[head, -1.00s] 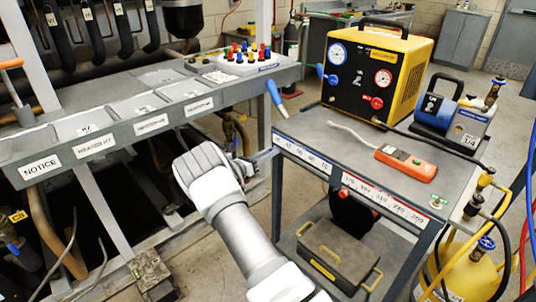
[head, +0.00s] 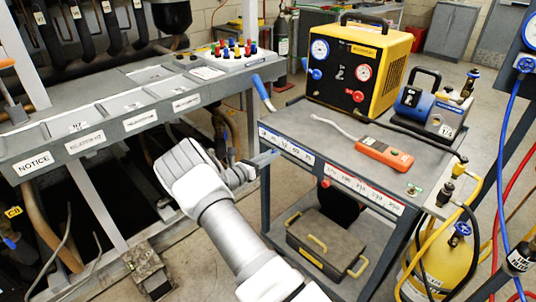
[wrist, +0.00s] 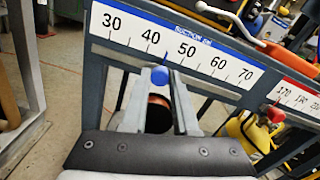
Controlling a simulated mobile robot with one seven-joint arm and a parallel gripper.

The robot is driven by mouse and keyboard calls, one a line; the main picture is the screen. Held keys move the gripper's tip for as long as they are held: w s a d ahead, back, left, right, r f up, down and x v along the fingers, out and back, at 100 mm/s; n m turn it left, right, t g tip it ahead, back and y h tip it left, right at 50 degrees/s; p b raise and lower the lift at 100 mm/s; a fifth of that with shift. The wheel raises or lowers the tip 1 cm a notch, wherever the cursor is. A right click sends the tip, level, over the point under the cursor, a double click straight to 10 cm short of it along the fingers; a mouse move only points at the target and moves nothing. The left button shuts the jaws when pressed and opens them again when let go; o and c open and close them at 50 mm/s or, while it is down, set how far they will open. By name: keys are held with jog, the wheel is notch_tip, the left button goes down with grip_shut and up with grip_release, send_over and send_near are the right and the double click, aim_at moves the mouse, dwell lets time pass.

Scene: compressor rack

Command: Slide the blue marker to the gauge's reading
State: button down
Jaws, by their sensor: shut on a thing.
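The blue marker (wrist: 160,76) is a round blue knob at the white suction scale (wrist: 205,62) on the cart's front edge. In the wrist view a thin blue pointer shows above it, between 40 and 50. My gripper (wrist: 157,84) is shut on the knob, one finger on each side. In the head view my gripper (head: 268,157) is at the scale's left part, and the marker is hidden there. A blue-rimmed gauge (head: 320,48) and a red-rimmed gauge (head: 364,72) are on the yellow machine (head: 385,58); their needles are too small to read.
A red marker (head: 326,183) is on the red scale (head: 362,188) to the right. An orange meter (head: 385,154) lies on the cart top. A grey bench (head: 110,115) stands left, a yellow cylinder (head: 440,262) right. A toolbox (head: 335,245) sits on the lower shelf.

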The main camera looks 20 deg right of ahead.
jog(key=c, duration=0.7)
grip_release()
jog(key=shift+o, duration=0.2)
jog(key=p+v, duration=0.2)
jog(key=v, duration=1.5)
jog(key=shift+a+p, duration=0.2)
jog(key=shift+p, duration=0.2)
jog(key=shift+s+r, duration=0.1)
